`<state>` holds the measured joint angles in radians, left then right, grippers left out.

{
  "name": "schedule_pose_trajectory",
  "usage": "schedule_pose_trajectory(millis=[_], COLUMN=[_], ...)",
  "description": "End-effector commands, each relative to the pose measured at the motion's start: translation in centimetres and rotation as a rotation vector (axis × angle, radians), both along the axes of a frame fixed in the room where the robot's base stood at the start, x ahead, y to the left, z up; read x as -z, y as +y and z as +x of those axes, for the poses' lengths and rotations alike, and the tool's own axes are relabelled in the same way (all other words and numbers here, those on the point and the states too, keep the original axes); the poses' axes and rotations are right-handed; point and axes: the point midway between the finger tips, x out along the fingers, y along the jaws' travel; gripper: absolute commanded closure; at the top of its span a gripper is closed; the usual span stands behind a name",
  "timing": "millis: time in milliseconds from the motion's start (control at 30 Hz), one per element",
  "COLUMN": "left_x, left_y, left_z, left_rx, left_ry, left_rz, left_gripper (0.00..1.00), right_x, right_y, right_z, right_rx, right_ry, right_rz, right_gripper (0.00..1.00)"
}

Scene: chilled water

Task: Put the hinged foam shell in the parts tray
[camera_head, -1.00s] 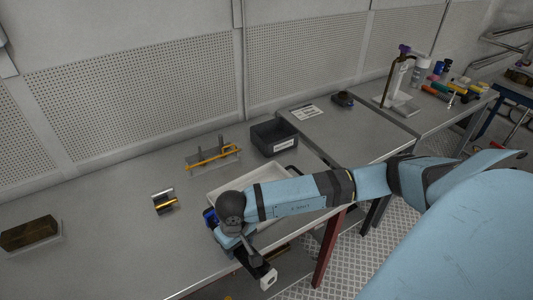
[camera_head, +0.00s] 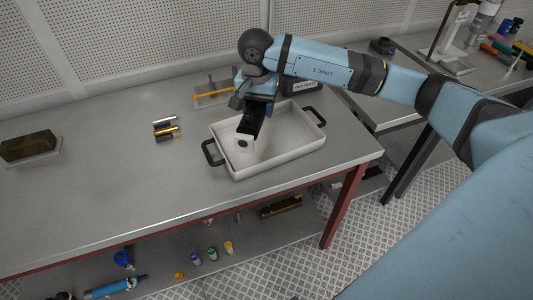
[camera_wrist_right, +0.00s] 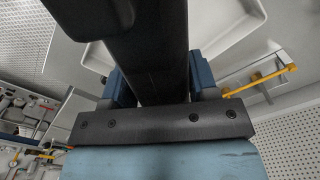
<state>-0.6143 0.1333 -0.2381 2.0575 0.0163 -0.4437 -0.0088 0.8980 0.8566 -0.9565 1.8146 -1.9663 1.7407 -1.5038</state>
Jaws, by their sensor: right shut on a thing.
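My right gripper (camera_head: 251,108) is shut on a long dark piece, which I take for the hinged foam shell (camera_head: 247,125). The shell hangs down over the left part of the white parts tray (camera_head: 288,153), with a pale end showing a dark spot. I cannot tell whether that end touches the tray floor. In the right wrist view the dark shell (camera_wrist_right: 158,60) lies between the blue fingers. The tray's pale rim (camera_wrist_right: 235,25) shows beyond it. The tray has two black handles and looks otherwise empty. My left gripper is out of view.
A dark labelled bin (camera_head: 304,87) stands behind the tray, partly covered by my right arm. A clear rack with a yellow rod (camera_head: 212,95) is behind left. Small metal and brass pieces (camera_head: 166,128) lie left. A brown block (camera_head: 30,147) is far left. The front-left bench is clear.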

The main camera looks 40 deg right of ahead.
Motion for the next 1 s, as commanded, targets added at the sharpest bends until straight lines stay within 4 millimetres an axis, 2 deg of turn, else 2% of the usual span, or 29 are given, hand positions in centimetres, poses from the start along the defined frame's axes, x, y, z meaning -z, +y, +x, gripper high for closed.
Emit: schedule_pose_trajectory(millis=[33, 200, 333, 467, 567, 1000], left_x=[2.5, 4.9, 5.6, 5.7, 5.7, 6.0], left_y=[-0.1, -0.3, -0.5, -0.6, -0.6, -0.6], left_z=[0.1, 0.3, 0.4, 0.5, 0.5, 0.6], left_rx=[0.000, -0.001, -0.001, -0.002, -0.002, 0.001], left_ry=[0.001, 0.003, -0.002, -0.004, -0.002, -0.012], left_rz=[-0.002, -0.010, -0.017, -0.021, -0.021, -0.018], left_gripper=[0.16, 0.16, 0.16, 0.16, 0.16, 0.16], right_x=[0.1, -3.6, -5.6, -6.3, -5.0, 6.3], right_y=[-0.8, -2.9, -3.8, -4.2, -4.3, -4.3], right_z=[1.0, 2.3, 2.5, 2.6, 2.5, 2.5], right_rx=[0.079, 0.314, 0.420, 0.468, 0.477, 0.475], right_ry=[-0.010, -0.004, 0.000, 0.004, 0.009, 0.008], right_rz=[0.000, 0.000, -0.001, -0.002, -0.004, -0.003], right_gripper=[0.78, 0.78, 0.78, 0.78, 0.78, 0.78])
